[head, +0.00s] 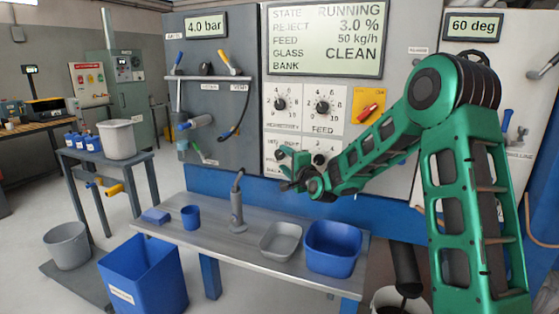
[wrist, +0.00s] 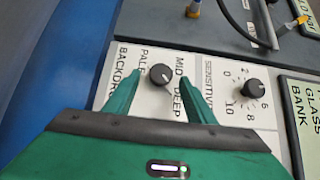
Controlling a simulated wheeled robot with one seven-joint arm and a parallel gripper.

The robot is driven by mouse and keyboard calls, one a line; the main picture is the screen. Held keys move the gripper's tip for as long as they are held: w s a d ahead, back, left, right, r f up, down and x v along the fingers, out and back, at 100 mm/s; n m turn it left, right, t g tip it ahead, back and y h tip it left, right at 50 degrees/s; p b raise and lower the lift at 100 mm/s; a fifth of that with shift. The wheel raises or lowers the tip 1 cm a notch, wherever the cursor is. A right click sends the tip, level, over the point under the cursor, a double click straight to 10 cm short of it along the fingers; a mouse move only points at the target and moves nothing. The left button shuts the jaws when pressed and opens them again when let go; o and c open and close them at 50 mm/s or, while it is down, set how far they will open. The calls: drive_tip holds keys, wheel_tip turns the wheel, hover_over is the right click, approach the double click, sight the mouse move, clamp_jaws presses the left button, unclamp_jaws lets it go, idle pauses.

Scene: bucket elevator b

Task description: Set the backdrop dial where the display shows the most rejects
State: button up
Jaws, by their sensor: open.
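The backdrop dial (wrist: 160,75) is a small black knob on a white plate, with PALE, MID and DEEP printed around it. A light mark on the knob appears to be on the DEEP side, but it is too small to read surely. My gripper (wrist: 159,78) is open, its green fingers on either side of the dial with gaps visible. I cannot tell how close the tips are to the plate. The display (head: 325,40) reads RUNNING, REJECT 3.0 %, FEED 50 kg/h, GLASS CLEAN; BANK appears blank.
The sensitivity dial (wrist: 254,87) is beside the backdrop plate; it also shows in the head view (head: 280,104). The feed dial (head: 322,106) and a red switch (head: 368,113) are nearby. A bench (head: 220,238) with tubs stands below.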

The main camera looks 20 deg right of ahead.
sight(280, 156)
drive_tip(key=shift+w+a, duration=0.15)
drive_tip(key=shift+w, duration=0.65)
drive_tip(key=shift+w+a, duration=0.1)
drive_tip(key=shift+w, duration=0.65)
drive_tip(key=c, duration=1)
